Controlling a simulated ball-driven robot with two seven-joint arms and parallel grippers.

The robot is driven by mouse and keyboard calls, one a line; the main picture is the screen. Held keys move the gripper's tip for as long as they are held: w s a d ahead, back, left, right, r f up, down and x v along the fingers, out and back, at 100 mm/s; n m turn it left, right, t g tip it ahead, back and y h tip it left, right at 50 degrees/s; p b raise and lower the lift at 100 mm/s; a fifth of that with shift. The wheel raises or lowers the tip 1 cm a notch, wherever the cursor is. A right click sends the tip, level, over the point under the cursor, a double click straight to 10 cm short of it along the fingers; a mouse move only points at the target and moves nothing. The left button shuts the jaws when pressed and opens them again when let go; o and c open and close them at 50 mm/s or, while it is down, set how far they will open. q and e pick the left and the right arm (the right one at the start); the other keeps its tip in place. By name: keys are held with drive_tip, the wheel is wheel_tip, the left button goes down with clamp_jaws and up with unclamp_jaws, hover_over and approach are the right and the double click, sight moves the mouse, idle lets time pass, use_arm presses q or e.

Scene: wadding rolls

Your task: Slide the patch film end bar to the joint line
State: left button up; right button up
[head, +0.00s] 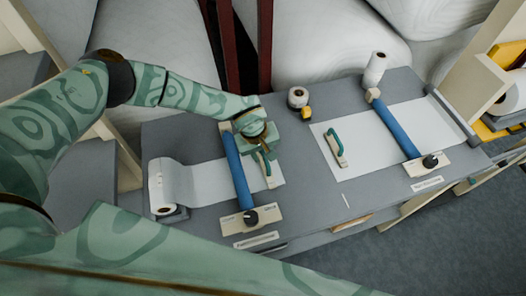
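On the left half of the grey table, a white film sheet (209,184) runs from a roll (162,190) under a blue bar (238,170). At the sheet's right end is a cream end bar (269,182) with a green handle. My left gripper (262,149) is at the far end of this handle and partly hides it. I cannot tell whether its fingers grip the handle. A second end bar (342,161) with a green handle lies on the left part of a wider white sheet (362,137). The label text is too small to read. My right gripper is out of view.
A second blue bar (399,130) crosses the wider sheet. A small roll (298,97) with a yellow thing beside it and an upright white roll (375,69) stand at the back. Bare table (304,190) lies between the two sheets.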

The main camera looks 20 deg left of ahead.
use_arm(q)
clamp_jaws()
drive_tip(key=shift+w+d+b, duration=0.2)
drive_tip(key=shift+d+b, duration=0.1)
drive_tip(key=shift+b, duration=0.05)
drive_tip(key=w+d+b, duration=0.2)
drive_tip(key=d+b, duration=0.1)
drive_tip(key=b, duration=0.1)
drive_tip(key=w+d+b, duration=0.3)
drive_tip(key=d+b, duration=0.1)
drive_tip(key=w+d+b, duration=0.2)
drive_tip(key=d+b, duration=0.1)
drive_tip(key=d, duration=0.1)
drive_tip(key=shift+w+f+b, duration=0.25)
drive_tip(key=shift+f+b, duration=0.05)
drive_tip(key=shift+b, duration=0.1)
drive_tip(key=shift+w+d+r+b, duration=0.2)
drive_tip(key=shift+w+d+b, duration=0.1)
drive_tip(key=shift+d+b, duration=0.2)
drive_tip(key=shift+r, duration=0.25)
drive_tip(key=shift+d, duration=0.1)
drive_tip(key=shift+c, duration=1)
unclamp_jaws()
drive_tip(key=shift+o, duration=1.2)
drive_tip(key=shift+w+d+f, duration=0.1)
drive_tip(key=shift+w, duration=0.05)
